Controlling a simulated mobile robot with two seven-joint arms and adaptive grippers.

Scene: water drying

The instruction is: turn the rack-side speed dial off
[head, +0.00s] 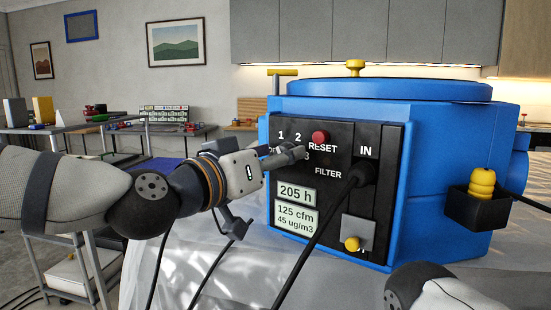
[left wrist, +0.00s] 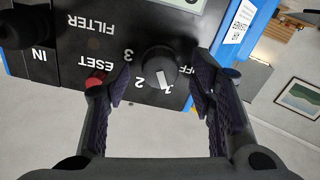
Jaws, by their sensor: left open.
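The black speed dial (left wrist: 157,68) is on the dark control panel (head: 388,200) of the blue machine. In the left wrist view, which shows the panel upside down, its white mark points at or close to 1. The OFF label (left wrist: 188,70) is beside it, partly covered by a finger. My left gripper (left wrist: 161,82) is open, its fingers on either side of the dial; I cannot tell whether they touch it. In the head view my left gripper (head: 290,153) covers the dial. My right gripper is out of view.
A red reset button (head: 320,137) is close beside my left gripper. A black hose or cable (head: 325,215) plugs in at IN and hangs down across the panel. A yellow-knobbed switch (head: 352,243) is lower down. Tables with objects (head: 160,130) stand behind.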

